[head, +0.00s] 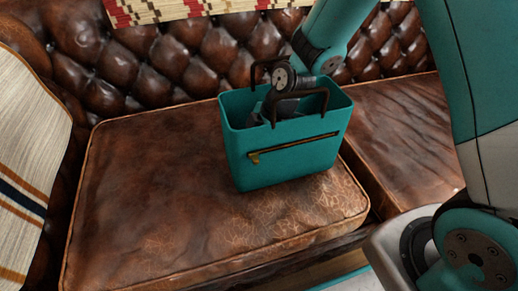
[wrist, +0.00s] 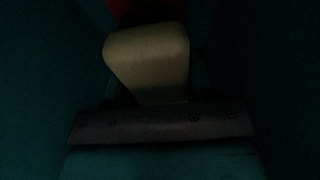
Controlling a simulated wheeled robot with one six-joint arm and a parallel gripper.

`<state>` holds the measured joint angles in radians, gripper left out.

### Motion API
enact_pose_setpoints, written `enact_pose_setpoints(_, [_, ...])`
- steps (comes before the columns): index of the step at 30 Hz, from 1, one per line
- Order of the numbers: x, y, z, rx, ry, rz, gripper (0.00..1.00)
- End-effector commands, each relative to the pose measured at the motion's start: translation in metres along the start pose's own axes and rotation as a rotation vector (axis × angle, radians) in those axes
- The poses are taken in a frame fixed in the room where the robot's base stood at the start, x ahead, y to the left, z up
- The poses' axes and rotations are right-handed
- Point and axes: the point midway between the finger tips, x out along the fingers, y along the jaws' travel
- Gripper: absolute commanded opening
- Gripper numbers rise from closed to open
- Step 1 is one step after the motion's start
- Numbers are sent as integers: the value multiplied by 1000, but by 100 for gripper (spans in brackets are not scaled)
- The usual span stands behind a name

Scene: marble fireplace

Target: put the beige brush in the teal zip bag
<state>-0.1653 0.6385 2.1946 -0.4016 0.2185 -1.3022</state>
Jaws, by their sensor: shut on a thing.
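The teal zip bag (head: 284,158) stands upright and open-topped on a brown leather seat cushion in the head view. It has dark handles and a zip across its front. My gripper reaches down into the bag from above, so its fingertips are hidden in the head view. In the dark wrist view, the beige brush (wrist: 148,58) shows as a pale rounded block just beyond my gripper (wrist: 160,122), which is shut on it. The teal bag walls (wrist: 270,70) surround them. How far the brush is from the bag's floor cannot be told.
The bag rests near the right edge of the leather cushion (head: 150,190), with bare cushion to its left. A tufted leather backrest (head: 180,60) rises behind. A striped cushion (head: 28,150) is at the left. Something red (wrist: 145,10) shows at the top of the wrist view.

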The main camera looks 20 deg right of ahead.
Motion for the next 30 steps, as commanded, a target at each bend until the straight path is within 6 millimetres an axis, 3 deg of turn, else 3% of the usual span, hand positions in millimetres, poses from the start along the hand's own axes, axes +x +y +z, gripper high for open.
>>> enact_pose_setpoints(4, [3,-1,2,3,-5,-3,13])
enact_pose_setpoints(5, [3,-1,3,3,-6,-4,57])
enact_pose_setpoints(7, [3,-1,3,3,-6,-4,73])
enact_pose_setpoints(8, [3,-1,2,3,-5,-4,76])
enact_pose_setpoints(19, [-8,0,1,4,-4,-2,76])
enact_pose_setpoints(30, [-85,0,0,4,-4,1,76])
